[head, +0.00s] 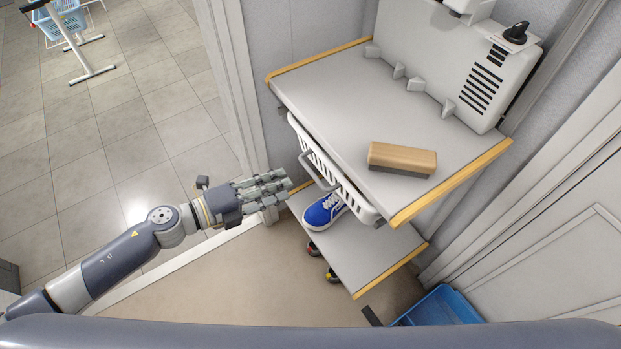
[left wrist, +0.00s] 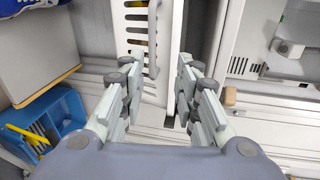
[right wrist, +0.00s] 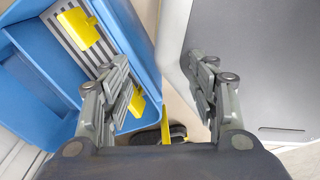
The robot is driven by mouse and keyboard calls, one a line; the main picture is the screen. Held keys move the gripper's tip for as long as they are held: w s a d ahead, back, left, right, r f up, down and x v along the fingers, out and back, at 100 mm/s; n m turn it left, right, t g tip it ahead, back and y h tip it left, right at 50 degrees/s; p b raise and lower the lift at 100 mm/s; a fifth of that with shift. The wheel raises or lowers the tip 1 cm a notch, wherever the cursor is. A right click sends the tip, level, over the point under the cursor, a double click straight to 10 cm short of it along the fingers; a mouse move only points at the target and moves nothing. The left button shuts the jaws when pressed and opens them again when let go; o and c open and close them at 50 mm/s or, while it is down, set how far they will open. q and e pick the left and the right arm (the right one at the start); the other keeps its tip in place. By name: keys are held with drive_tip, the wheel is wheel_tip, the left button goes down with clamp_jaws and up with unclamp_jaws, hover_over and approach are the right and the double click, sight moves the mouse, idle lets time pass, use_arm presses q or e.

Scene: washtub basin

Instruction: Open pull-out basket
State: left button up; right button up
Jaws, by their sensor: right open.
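The white slotted pull-out basket (head: 335,172) sits under the grey top of the stand in the head view, with only its front edge showing. Its grey bar handle (head: 315,172) stands out from the front. My left gripper (head: 284,182) is just left of the handle, fingers pointing at it. In the left wrist view the slotted basket front (left wrist: 135,32) and handle (left wrist: 153,52) show ahead, the handle between the open fingers (left wrist: 158,72). I cannot tell whether they touch. My right gripper (right wrist: 160,66) is open and empty, outside the head view.
A wooden brush (head: 402,158) lies on the stand top (head: 340,90). A blue shoe (head: 323,211) rests on the lower shelf (head: 370,250). A blue bin (head: 440,305) stands on the floor; the right wrist view shows a blue container (right wrist: 135,45) with yellow parts. Floor left of the stand is open.

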sight(313, 173)
use_arm(q)
drive_tip(key=shift+n, duration=0.5)
drive_tip(key=x, duration=0.7)
drive_tip(key=f+x, duration=0.1)
drive_tip(key=x, duration=0.2)
drive_tip(key=shift+w+f, duration=0.2)
drive_tip(key=shift+w, duration=0.25)
drive_tip(key=shift+c, duration=0.4)
clamp_jaws()
